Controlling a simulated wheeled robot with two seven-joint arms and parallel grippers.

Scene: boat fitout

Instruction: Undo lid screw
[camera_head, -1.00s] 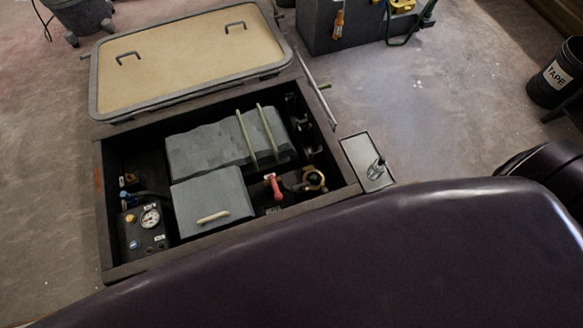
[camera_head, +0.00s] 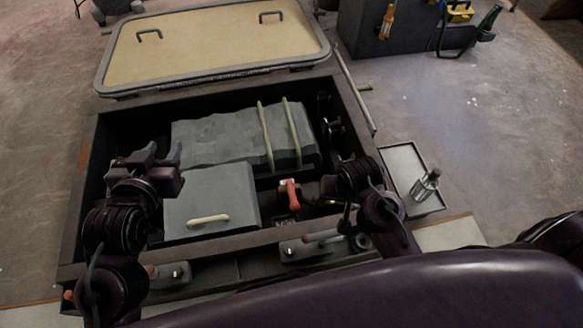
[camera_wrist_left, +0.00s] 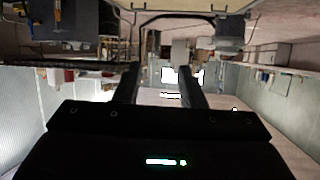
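A grey box lid (camera_head: 212,193) with a cream handle (camera_head: 208,220) lies in the open floor well in the head view. I cannot make out a screw on it. My left gripper (camera_head: 164,153) is raised at the left of this lid, apart from it and over the well's left side. Its two fingers stand apart and empty, also in the left wrist view (camera_wrist_left: 162,78). My right gripper (camera_head: 352,177) is at the well's right side, dark and blurred against it; its fingers are not clear.
A red-handled valve (camera_head: 290,194) and a larger grey box (camera_head: 215,140) with two straps are in the well. The tan hatch panel (camera_head: 215,45) lies behind. A grey tray (camera_head: 404,163) with a metal tool (camera_head: 426,184) is at right.

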